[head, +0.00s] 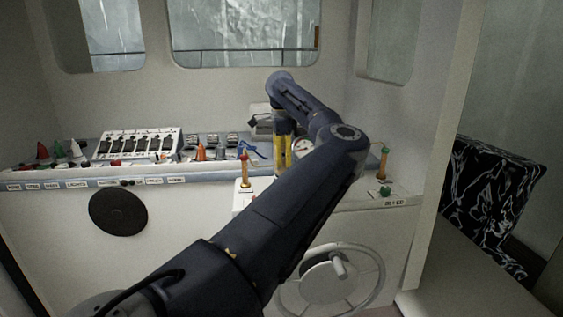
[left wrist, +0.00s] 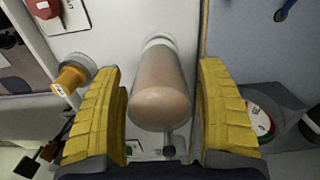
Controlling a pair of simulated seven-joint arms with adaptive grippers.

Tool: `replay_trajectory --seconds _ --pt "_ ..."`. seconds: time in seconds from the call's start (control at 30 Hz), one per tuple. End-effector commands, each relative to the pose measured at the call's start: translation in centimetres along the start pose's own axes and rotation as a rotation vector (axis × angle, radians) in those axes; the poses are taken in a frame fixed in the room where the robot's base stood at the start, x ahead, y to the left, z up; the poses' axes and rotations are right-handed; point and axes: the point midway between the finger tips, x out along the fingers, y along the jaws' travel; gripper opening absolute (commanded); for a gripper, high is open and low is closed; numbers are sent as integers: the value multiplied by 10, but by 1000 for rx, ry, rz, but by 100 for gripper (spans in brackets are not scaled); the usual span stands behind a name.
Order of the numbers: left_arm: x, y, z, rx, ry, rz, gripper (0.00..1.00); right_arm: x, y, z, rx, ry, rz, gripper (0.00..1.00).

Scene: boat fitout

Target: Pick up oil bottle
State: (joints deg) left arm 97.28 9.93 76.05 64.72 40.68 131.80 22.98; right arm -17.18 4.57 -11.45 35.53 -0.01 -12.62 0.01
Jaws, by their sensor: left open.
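A tan, see-through cylinder with a pale end, which looks like the oil bottle (left wrist: 160,95), fills the middle of the left wrist view. My left gripper (head: 283,168) has its yellow fingers pointing down over the console in the head view. In the left wrist view my left gripper (left wrist: 163,72) is open, with one finger on each side of the bottle. Gaps show between the bottle and both fingers. In the head view the bottle cannot be made out clearly; my arm and fingers cover that area. My right gripper is not in view.
An orange upright cylinder (head: 245,170) stands left of the gripper, another (head: 383,162) at the right. A switch panel (head: 136,144), orange cone (head: 201,152) and blue tool (head: 250,149) lie on the console. A round gauge (left wrist: 260,122) is beside the right finger. A wheel (head: 330,280) is below.

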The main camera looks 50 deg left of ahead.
Motion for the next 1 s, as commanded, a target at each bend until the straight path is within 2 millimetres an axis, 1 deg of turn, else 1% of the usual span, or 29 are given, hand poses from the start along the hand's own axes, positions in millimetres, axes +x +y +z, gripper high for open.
replay_trajectory --seconds 0.1,0.33,0.9,0.97,1.0 --pt "4 0 0 0 -1 0 74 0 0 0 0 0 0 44" --pt "4 0 0 0 -1 0 73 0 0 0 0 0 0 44" --pt "4 0 0 0 0 0 7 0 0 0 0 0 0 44" --pt "4 0 0 0 0 0 1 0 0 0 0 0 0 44" --pt "3 0 0 0 0 0 1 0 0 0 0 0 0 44"
